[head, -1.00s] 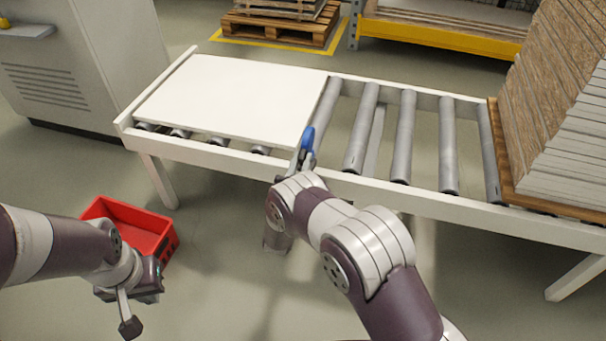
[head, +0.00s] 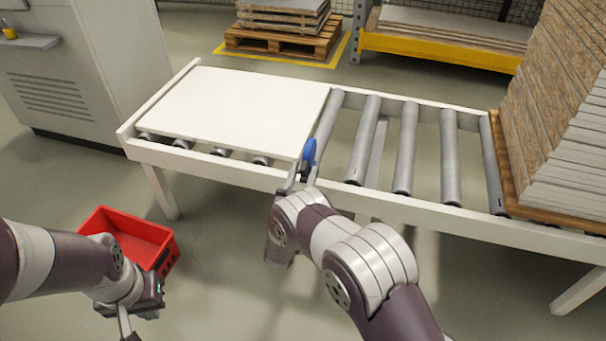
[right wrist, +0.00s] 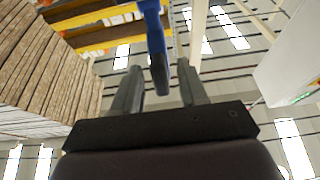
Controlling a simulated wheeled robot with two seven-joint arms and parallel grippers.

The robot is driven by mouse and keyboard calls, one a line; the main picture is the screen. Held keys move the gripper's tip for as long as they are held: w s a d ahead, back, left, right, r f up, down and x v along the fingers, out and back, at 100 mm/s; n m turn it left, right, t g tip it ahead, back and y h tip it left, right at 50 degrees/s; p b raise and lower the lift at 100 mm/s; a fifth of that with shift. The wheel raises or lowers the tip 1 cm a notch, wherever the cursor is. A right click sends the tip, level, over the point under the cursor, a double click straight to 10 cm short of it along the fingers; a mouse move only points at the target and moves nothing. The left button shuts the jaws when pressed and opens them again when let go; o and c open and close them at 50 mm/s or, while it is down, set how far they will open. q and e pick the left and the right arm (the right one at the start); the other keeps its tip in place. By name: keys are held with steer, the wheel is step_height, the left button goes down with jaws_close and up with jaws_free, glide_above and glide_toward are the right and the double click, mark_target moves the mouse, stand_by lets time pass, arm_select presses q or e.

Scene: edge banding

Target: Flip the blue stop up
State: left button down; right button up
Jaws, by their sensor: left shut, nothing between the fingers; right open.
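The blue stop (head: 309,151) is at the near rail of the roller table, beside the right front corner of the white panel (head: 235,107). My right gripper (head: 303,176) is open just in front of it and below it. In the right wrist view the blue stop (right wrist: 154,35) hangs into the picture from the top, its dark end between the two open fingers of my right gripper (right wrist: 160,86); no contact is visible. The stop's exact tilt is hard to tell. My left gripper (head: 125,322) is shut and empty at the lower left, partly cut off by the frame.
The roller table's rollers (head: 405,148) are bare right of the panel. A stack of boards (head: 560,120) stands at the right end. A red crate (head: 135,238) is on the floor near my left arm. A grey cabinet (head: 80,70) stands at the back left.

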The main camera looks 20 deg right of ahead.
steer(key=p+v, duration=0.2)
steer(key=v, duration=1)
steer(key=shift+s+p, duration=0.25)
steer(key=shift+p, duration=0.1)
steer(key=shift+f, duration=0.2)
